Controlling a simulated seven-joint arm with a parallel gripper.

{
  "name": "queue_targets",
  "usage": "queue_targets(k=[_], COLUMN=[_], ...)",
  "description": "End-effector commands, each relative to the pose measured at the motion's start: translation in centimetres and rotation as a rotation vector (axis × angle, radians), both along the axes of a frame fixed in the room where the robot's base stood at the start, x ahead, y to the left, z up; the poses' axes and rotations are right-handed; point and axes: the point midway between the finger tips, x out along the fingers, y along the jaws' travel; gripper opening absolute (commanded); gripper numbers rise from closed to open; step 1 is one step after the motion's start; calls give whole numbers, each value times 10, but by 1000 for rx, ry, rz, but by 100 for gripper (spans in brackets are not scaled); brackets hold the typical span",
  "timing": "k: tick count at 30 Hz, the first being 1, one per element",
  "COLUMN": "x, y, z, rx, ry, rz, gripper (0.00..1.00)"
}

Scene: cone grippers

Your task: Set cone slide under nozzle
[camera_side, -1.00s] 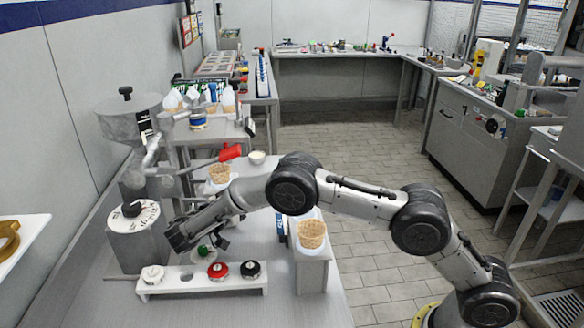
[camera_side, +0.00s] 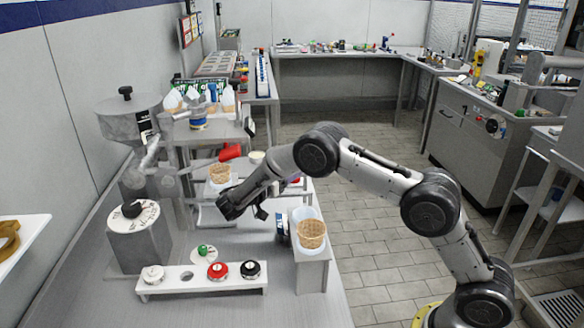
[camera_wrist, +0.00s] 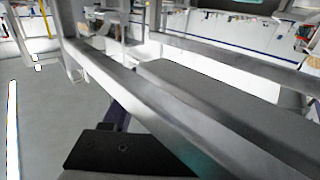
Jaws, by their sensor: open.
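My gripper (camera_side: 238,212) is open and appears empty, above the grey bench between the dispenser and the front stand. The grey dispenser (camera_side: 130,125) stands at the left; its nozzle region (camera_side: 150,160) is small and unclear. A waffle cone (camera_side: 220,173) in a pale holder is behind my gripper, near metal rails under the dispenser's right side. I cannot tell which part is the cone slide; my arm hides some of that area. A green-knobbed piece on a white disc (camera_side: 204,251) lies on the bench. In the wrist view, grey bars and a dark plate fill the foreground.
A white rack (camera_side: 225,285) holds white, red and black knobs and has one empty hole. A second waffle cone (camera_side: 312,234) sits on a white stand (camera_side: 312,272) at the right. A red-handled tool (camera_side: 230,152) lies behind. A dial box (camera_side: 138,238) stands left.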

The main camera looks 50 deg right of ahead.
Motion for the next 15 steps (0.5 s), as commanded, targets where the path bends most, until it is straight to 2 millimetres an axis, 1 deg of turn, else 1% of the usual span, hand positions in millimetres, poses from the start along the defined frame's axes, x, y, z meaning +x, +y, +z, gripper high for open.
queue_targets(k=[5, 6, 11, 15], x=[0, 0, 0, 0], y=[0, 0, 0, 0], z=[0, 0, 0, 0], rx=[0, 0, 0, 0], ry=[0, 0, 0, 0], rz=[0, 0, 0, 0], gripper=[58, 55, 26, 1])
